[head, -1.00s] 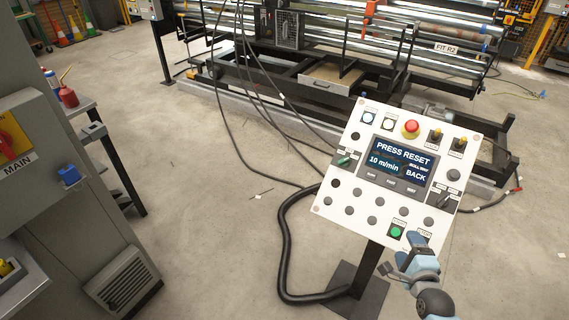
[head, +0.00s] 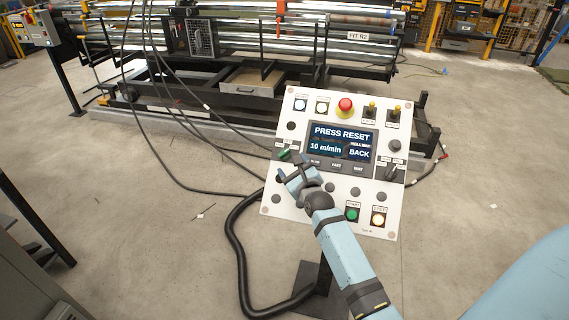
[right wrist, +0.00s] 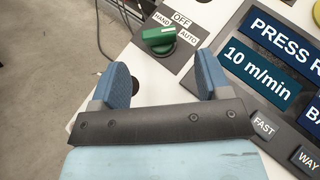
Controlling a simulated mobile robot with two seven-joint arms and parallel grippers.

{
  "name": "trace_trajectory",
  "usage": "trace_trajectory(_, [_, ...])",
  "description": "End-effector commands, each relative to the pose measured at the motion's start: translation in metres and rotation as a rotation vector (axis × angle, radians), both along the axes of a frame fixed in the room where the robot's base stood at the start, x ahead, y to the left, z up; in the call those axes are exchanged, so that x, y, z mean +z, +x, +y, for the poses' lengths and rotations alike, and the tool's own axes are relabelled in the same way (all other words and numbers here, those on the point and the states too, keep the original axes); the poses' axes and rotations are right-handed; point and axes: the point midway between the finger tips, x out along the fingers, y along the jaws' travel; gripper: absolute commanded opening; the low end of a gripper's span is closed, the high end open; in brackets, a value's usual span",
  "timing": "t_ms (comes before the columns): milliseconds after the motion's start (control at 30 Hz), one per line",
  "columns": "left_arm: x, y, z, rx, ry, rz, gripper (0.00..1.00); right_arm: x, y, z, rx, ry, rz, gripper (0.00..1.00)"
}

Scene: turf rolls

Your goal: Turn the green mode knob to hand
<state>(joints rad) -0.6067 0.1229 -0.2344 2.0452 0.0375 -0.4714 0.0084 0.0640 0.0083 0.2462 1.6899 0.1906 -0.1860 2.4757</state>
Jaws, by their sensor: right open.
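The green mode knob (head: 284,155) is at the left edge of the white control panel (head: 272,198), left of its screen. In the right wrist view the knob (right wrist: 159,39) sits near labels HAND, OFF and AUTO. Its grip lies roughly across the picture; I cannot tell surely which label it points to. My right gripper (head: 291,170) is open and empty, just below the knob in the head view. In the right wrist view its blue fingers (right wrist: 163,68) are spread wide, with the knob ahead of the gap and not between them. My left gripper is not in view.
The screen (head: 341,143) reads PRESS RESET, 10 m/min and BACK. A red mushroom button (head: 345,105), toggles and other buttons sit close by on the panel. A thick black hose (head: 235,240) loops beside its post. A roller machine (head: 230,75) stands behind.

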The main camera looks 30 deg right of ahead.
Motion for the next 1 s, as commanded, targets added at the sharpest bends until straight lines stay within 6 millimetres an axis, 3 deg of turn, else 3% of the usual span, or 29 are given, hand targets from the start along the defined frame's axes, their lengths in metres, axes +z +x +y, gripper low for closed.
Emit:
trace_trajectory(67, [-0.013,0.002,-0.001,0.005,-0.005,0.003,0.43,-0.005,0.017,-0.003,0.001,-0.001,-0.003,0.70])
trace_trajectory(300, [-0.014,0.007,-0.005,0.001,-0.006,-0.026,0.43,-0.003,0.048,-0.010,0.002,-0.001,-0.001,0.70])
trace_trajectory(700, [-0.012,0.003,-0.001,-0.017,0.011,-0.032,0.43,0.000,0.055,-0.011,0.000,-0.001,0.002,0.70])
trace_trajectory(933, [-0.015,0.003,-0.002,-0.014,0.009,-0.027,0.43,0.000,0.055,-0.011,0.001,-0.001,0.001,0.21])
trace_trajectory(1000, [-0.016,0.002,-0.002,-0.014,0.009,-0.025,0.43,0.000,0.055,-0.011,0.001,-0.001,0.001,0.21])
